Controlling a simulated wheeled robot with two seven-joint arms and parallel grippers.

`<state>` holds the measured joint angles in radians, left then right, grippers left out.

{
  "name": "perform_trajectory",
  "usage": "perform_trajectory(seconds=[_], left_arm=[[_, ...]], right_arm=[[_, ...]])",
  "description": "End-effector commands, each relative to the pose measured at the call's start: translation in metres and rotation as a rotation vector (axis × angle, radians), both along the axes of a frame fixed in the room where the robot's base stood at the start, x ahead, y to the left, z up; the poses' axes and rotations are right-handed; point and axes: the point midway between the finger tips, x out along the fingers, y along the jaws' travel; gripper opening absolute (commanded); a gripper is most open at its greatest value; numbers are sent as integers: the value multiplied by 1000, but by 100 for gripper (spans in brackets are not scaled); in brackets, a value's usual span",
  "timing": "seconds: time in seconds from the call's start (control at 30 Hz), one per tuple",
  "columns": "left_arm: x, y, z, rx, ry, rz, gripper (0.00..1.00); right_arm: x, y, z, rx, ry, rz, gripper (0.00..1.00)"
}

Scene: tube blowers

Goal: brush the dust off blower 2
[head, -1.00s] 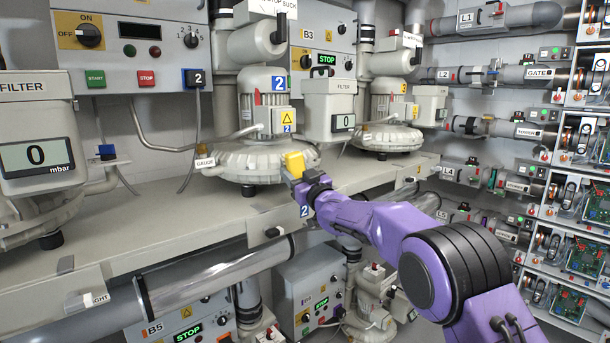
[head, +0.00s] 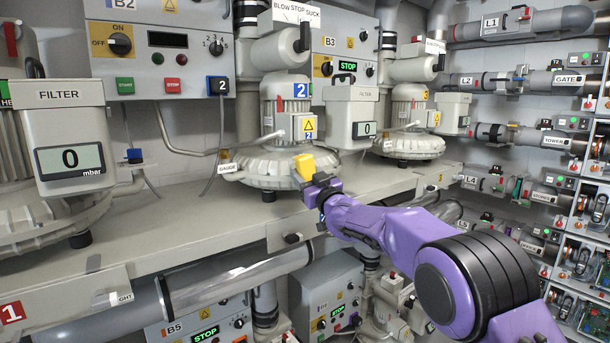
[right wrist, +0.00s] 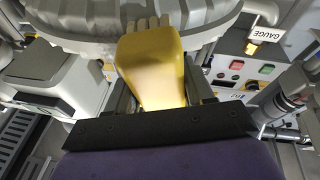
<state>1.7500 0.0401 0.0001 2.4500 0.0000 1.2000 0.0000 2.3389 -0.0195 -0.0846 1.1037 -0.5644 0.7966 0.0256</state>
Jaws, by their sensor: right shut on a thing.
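Blower 2 (head: 286,168) stands on the bench in the head view, a grey ribbed housing with an upright motor marked by a blue 2 label. My right gripper (head: 313,182) is at the front right of its housing, shut on a yellow brush (head: 304,166). In the right wrist view the brush (right wrist: 151,68) points away from the gripper, with pale bristles at its far end against or just in front of the ribbed housing (right wrist: 90,22). I cannot tell whether they touch. Dust is not clearly visible. My left gripper is not in view.
The bench (head: 165,232) is clear in front of the control box B2 (head: 160,50). A filter with a display (head: 68,140) stands at left, another filter (head: 350,118) right of blower 2. Blower 3 (head: 409,146) is further right. Pipes and racks line the right wall.

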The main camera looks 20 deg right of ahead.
Motion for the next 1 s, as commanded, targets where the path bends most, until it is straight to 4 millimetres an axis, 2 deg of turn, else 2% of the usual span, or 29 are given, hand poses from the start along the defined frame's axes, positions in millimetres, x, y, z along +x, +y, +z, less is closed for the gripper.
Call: perform_trajectory(seconds=[0.2, 0.43, 0.7, 0.87, 1.0], left_arm=[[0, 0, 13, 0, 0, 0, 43], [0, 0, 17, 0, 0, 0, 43], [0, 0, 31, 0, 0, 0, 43], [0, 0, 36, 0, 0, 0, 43], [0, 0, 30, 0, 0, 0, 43]], right_arm=[[3, -24, 2, 1, 1, -3, 28], [5, -34, 2, 2, 0, -3, 28], [8, -61, 2, 2, 1, -3, 28], [11, -62, 2, 0, 2, -1, 28], [10, -57, -1, 1, 0, 0, 28]])
